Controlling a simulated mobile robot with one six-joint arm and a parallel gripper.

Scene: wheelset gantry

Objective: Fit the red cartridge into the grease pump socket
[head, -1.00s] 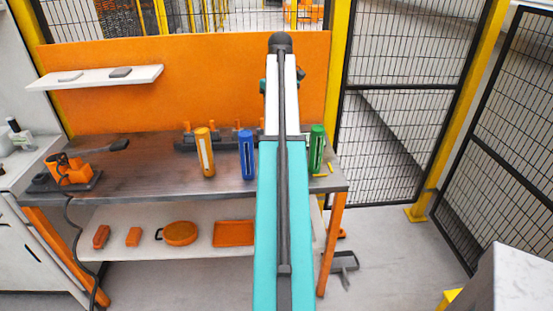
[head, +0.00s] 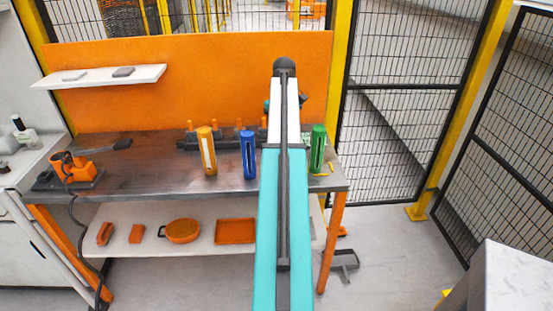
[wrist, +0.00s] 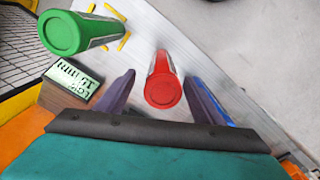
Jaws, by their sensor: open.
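The red cartridge (wrist: 163,88) stands between the two fingers of my gripper (wrist: 161,77) in the wrist view, its round red end facing the camera. The fingers are open, with a visible gap on each side of it. In the head view my arm hides the red cartridge and my gripper. The orange grease pump (head: 76,167) sits on a dark base at the left end of the workbench. Its socket is too small to make out clearly.
A green cartridge (head: 317,148) stands right of my arm, also in the wrist view (wrist: 75,32). Blue (head: 249,155) and yellow (head: 206,150) cartridges stand to the left. A small labelled block (wrist: 72,78) is near the green one. The workbench (head: 145,170) is clear between pump and yellow cartridge.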

